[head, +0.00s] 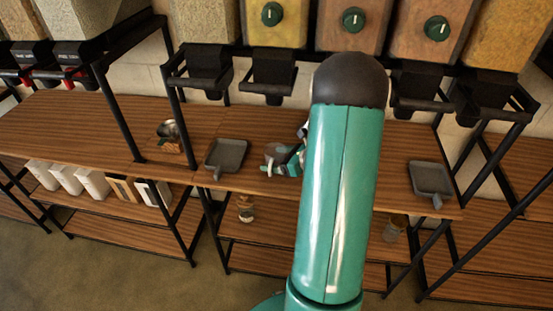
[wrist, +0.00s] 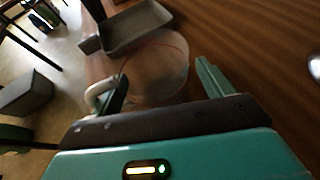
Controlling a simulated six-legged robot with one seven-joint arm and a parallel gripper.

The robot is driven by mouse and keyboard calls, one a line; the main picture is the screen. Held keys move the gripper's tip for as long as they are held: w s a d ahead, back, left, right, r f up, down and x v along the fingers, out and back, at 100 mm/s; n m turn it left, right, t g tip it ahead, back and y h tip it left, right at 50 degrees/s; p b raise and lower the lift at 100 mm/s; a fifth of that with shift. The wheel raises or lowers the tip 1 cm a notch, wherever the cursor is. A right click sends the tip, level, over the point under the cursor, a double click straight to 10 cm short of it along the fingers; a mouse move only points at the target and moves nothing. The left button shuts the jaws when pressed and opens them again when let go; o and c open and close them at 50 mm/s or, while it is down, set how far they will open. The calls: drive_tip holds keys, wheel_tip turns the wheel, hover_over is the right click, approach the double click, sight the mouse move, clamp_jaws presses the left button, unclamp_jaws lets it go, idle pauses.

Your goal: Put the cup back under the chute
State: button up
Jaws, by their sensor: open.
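A clear cup (head: 275,150) with a handle stands on the wooden counter, just right of a grey tray (head: 227,155). In the wrist view the cup (wrist: 155,68) looks see-through, with its pale handle on the left. My gripper (head: 286,166) is at the cup in the head view. In the wrist view my gripper (wrist: 163,82) is open, its teal fingers on either side of the cup; I cannot tell whether they touch it. Black chutes hang under the bins above, one (head: 270,76) above and behind the cup. My arm hides part of the counter and any chute behind it.
The grey tray (wrist: 138,28) is close beyond the cup in the wrist view. Another grey tray (head: 432,178) lies at the right. Jars and white boxes (head: 67,176) sit on the lower shelves. Black frame posts stand between sections.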

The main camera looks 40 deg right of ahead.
drive_tip(key=v, duration=1.2)
drive_tip(key=shift+r, duration=0.1)
drive_tip(key=w+a+r+n+g+y, duration=0.1)
drive_tip(key=a+r+n+g, duration=0.3)
drive_tip(key=a+n, duration=0.55)
drive_tip(key=w+a+r+n+g+y, duration=0.15)
drive_tip(key=a+r+n+g, duration=0.35)
drive_tip(key=a, duration=0.8)
drive_tip(key=s+a+r+n+t+h, duration=0.1)
drive_tip(key=s+a+r+n+h, duration=0.2)
drive_tip(key=a+n, duration=0.3)
drive_tip(key=s+a+r+n+h, duration=0.3)
drive_tip(key=s+a+r+n, duration=0.1)
drive_tip(key=n, duration=0.8)
drive_tip(key=shift+s+a+r+t+h, duration=0.35)
drive_tip(key=shift+s+a, duration=0.35)
drive_tip(key=shift+a, duration=0.5)
drive_tip(key=shift+f, duration=0.1)
